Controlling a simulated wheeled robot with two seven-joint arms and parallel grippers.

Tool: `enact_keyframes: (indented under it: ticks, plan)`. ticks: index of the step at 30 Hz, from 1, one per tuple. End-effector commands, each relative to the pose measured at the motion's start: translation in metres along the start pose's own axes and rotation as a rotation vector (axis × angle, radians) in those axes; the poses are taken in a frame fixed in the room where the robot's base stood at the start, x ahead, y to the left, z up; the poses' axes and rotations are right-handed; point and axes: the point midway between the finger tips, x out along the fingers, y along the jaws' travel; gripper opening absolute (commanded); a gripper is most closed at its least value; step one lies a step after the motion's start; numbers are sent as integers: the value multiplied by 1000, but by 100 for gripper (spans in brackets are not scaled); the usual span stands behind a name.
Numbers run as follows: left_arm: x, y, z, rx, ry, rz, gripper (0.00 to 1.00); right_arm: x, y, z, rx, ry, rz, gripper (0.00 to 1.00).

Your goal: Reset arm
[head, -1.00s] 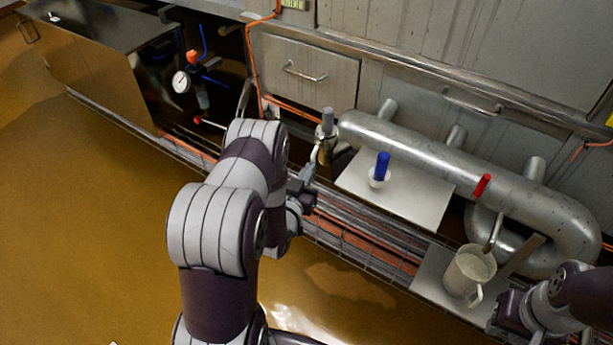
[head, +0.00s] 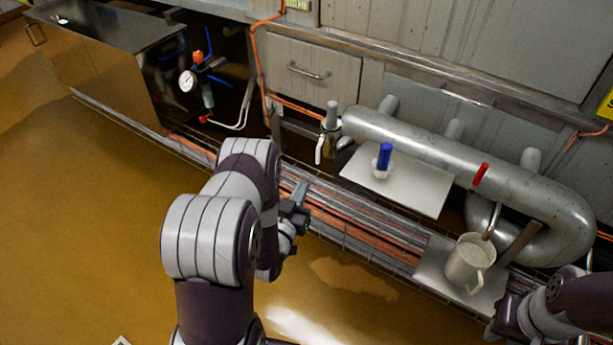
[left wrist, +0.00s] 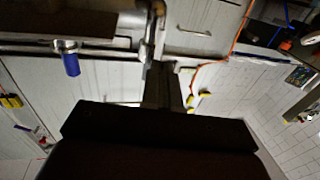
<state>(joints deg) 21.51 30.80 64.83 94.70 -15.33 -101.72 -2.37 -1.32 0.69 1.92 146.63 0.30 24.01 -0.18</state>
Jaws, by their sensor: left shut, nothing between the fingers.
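My left gripper (head: 300,200) is shut and empty. It hangs over the cable trays, apart from the grey-topped valve (head: 331,118) at the pipe's left end, whose pale lever (head: 319,149) points down. In the left wrist view its dark fingers (left wrist: 163,85) show close together, with nothing seen between them. My right arm comes in at the lower right; its dark end (head: 508,315) is close to the metal jug (head: 468,262), and its fingers cannot be made out.
A thick metal pipe (head: 430,148) with a red handle (head: 481,174) runs along the cabinets. A blue-handled piece (head: 384,158) stands on a pale plate (head: 425,190). The jug stands on a lower plate (head: 432,258). A pressure gauge (head: 187,81) is at the back left.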

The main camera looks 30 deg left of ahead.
Motion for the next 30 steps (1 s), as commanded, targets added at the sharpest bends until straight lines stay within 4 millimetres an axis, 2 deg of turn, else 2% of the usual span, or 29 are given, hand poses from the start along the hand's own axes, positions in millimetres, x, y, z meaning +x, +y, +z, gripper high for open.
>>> enact_keyframes:
  ticks: [3, 7, 16, 18, 20, 21, 24, 26, 27, 29, 30]
  plan:
    - [-24, -1, -2, -1, -3, -2, 0, -9, 0, -1, 0, 1, 0, 32]
    - [-42, 0, -1, -1, -2, -1, 0, -11, 0, -1, 0, 0, 0, 32]
    - [-49, 0, 1, -2, -2, 0, 0, -11, 0, -1, 0, 0, 0, 32]
    - [-50, 1, 10, -5, -48, 4, 0, -11, 0, -1, 0, 0, 0, 32]
    - [-53, 2, 34, -12, -166, 7, 0, -11, 0, -1, 0, 0, 0, 32]
    - [-63, 3, 59, -22, -299, 5, 0, -11, 0, -1, 0, 0, 0, 32]
    - [-89, -2, 107, -34, -693, -15, 0, -12, 0, -1, 0, 0, 0, 32]
    - [-105, -2, 115, -33, -918, -22, 0, -12, 0, -1, 0, 0, 0, 32]
    - [-116, -1, 112, -31, -1050, -27, 0, -12, 0, -1, 0, 0, 0, 32]
    - [-134, 3, 99, -28, -1222, -34, 0, -12, 0, -1, 0, 0, 0, 32]
    - [-145, 7, 86, -26, -1318, -37, 0, -11, 0, -1, 0, 0, 0, 32]
